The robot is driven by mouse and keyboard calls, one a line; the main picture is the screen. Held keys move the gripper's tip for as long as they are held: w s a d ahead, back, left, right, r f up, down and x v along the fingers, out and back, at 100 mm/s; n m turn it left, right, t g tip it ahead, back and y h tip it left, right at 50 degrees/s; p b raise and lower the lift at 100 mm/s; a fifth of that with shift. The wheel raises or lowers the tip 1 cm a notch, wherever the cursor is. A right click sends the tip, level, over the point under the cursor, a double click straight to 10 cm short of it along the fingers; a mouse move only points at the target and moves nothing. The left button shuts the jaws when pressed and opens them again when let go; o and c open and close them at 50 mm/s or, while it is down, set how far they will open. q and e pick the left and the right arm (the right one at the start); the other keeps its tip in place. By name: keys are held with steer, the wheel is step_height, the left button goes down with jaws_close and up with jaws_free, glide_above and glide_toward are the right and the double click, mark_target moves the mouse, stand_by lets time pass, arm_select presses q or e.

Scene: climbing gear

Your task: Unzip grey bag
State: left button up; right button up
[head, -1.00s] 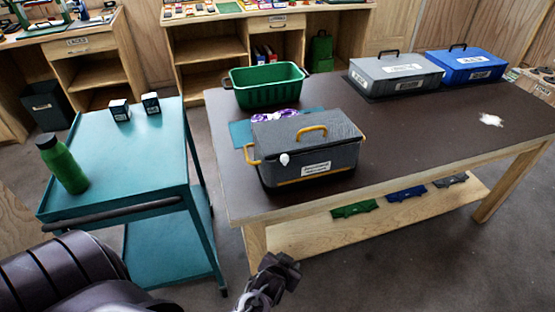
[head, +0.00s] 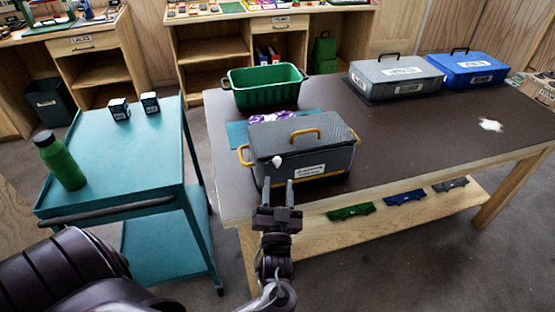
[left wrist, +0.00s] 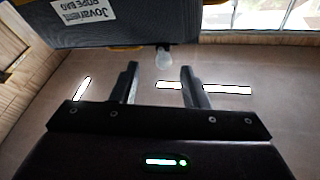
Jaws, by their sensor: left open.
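The grey bag (head: 312,150) stands on the near left part of the dark table, with yellow handles and a white label on its front. Its lid looks closed. A pale zipper pull (head: 277,161) hangs at its front left; it also shows in the left wrist view (left wrist: 163,58), just beyond the fingertips and between them. My left gripper (head: 278,184) is open and empty in front of the bag, a little below the pull. In the left wrist view the two fingers (left wrist: 160,75) are apart. My right gripper is not in view.
A green basket (head: 264,88) stands behind the bag. Grey (head: 395,80) and blue (head: 466,70) cases stand at the table's back right. A teal cart (head: 125,165) with a green bottle (head: 61,161) is at left. The table's (head: 420,130) right half is mostly clear.

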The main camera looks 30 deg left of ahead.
mark_target(277, 165)
arm_select(q)
steer(key=shift+a+r+t+y, duration=0.1)
steer(key=shift+r+t+y, duration=0.25)
steer(key=shift+r, duration=0.2)
steer(key=p+x, duration=0.2)
steer(key=x, duration=0.5)
steer(key=shift+w, duration=0.1)
steer(key=shift+f, duration=0.1)
jaws_close()
